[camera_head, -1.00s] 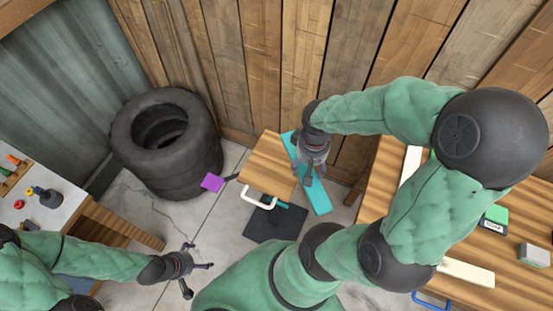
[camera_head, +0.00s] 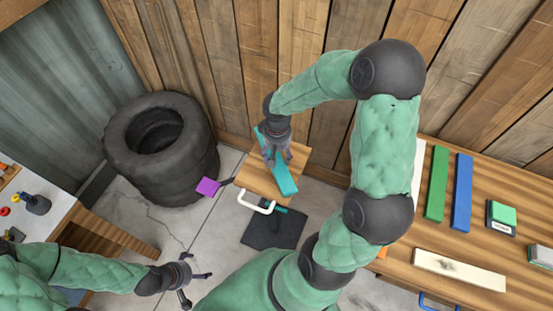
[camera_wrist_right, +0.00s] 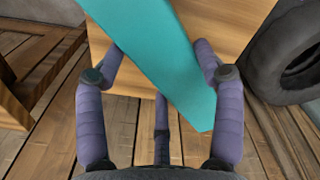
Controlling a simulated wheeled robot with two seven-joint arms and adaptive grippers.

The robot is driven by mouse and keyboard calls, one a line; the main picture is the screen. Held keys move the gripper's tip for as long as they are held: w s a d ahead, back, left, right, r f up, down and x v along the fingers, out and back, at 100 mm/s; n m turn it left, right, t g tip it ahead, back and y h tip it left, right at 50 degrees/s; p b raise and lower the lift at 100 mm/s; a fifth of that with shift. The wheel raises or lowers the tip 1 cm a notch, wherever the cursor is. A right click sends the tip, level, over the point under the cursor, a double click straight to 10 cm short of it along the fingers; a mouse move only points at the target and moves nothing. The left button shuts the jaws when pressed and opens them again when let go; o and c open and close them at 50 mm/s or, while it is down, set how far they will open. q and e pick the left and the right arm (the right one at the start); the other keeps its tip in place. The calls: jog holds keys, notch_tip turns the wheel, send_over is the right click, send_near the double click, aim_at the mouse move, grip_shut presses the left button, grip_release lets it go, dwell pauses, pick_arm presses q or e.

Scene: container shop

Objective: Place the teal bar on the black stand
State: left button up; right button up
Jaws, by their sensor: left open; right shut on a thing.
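The teal bar (camera_head: 282,181) is held by my right gripper (camera_head: 276,158) over a small wooden top in the head view. My right gripper is shut on the bar. In the right wrist view the bar (camera_wrist_right: 165,50) runs diagonally between the fingers (camera_wrist_right: 160,75), with the wooden top behind it. I cannot tell whether the bar touches the top. A flat black square base (camera_head: 262,236) lies on the floor below the wooden top; I cannot tell whether they are joined. My left gripper (camera_head: 196,283) is open and empty at lower left.
The wooden top (camera_head: 250,180) has a white handle (camera_head: 255,205). A purple piece (camera_head: 208,186) is beside it. Stacked tires (camera_head: 160,150) stand at left. A wooden table (camera_head: 485,230) at right carries green (camera_head: 437,184) and blue (camera_head: 462,192) bars. A plank wall is close behind.

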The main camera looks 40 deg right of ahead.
aim_at(277, 155)
jog(key=shift+w+f, duration=0.25)
jog(key=shift+f, duration=0.15)
jog(key=shift+f+b, duration=0.75)
jog(key=shift+f, duration=0.6)
jog(key=shift+f, duration=0.2)
jog(key=o, duration=1.3)
jog(key=shift+r, duration=0.25)
notch_tip(277, 155, up, 12)
jog(key=p, duration=0.4)
